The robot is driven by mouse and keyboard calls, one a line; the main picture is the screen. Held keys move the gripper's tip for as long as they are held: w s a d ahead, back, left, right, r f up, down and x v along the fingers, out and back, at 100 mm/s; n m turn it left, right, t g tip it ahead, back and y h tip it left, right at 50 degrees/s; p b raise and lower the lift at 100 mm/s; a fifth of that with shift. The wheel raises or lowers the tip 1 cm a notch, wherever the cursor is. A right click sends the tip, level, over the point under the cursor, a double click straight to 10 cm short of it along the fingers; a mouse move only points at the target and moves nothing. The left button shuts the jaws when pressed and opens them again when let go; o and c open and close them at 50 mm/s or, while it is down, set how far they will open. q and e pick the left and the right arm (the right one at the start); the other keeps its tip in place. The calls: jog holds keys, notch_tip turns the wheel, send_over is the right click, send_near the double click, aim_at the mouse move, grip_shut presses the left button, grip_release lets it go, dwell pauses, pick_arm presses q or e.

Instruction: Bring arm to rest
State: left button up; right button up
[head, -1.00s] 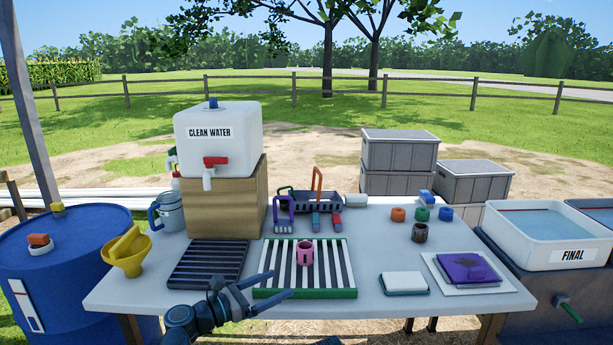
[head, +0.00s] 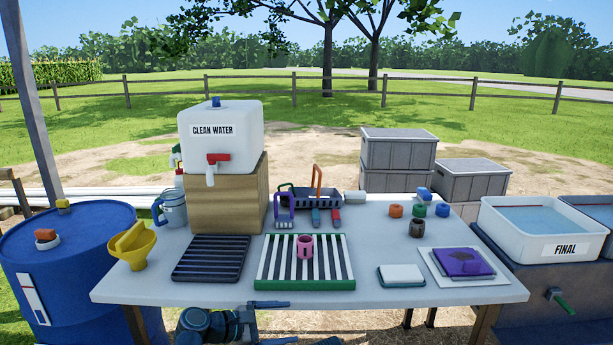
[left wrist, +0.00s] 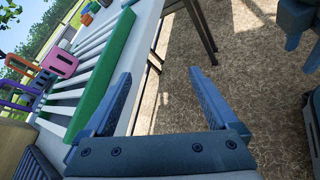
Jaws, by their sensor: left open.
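My left gripper (head: 275,322) is low in the head view, at the table's front edge, partly cut off by the bottom of the picture. In the left wrist view its two blue fingers (left wrist: 159,76) are spread apart with nothing between them. The finger on the left overlaps the green-edged rack in that picture; the ground shows between the fingers. My right gripper does not show clearly in either view.
A blue barrel (head: 75,260) stands left, a white FINAL basin (head: 520,235) right.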

pick_arm(q)
jog(key=s+a+f+m+g+y, duration=0.35)
jog(key=s+f+m+y, duration=0.25)
jog(key=f+m, duration=0.4)
jog(key=s+a+f+m+g+y, duration=0.2)
jog(key=s+a+f+m+y, duration=0.3)
jog(key=a+m, duration=0.3)
jog(key=s+d+r+m+p, duration=0.1)
jog(key=s+d+r+p, duration=0.1)
jog(key=r+p, duration=0.5)
jog(key=s+d+r+m+g+y+p, duration=0.1)
jog(key=d+r+p, duration=0.4)
jog(key=r+p, duration=0.2)
jog(key=s+d+r+m+y+p, duration=0.1)
jog(key=s+d+r+p, duration=0.1)
jog(key=d+r+p, duration=0.2)
notch_tip(320, 180, up, 5)
jog(key=p, duration=0.3)
jog(key=shift+s+p, duration=0.3)
jog(key=shift+s, duration=0.05)
jog(key=shift+d, duration=0.1)
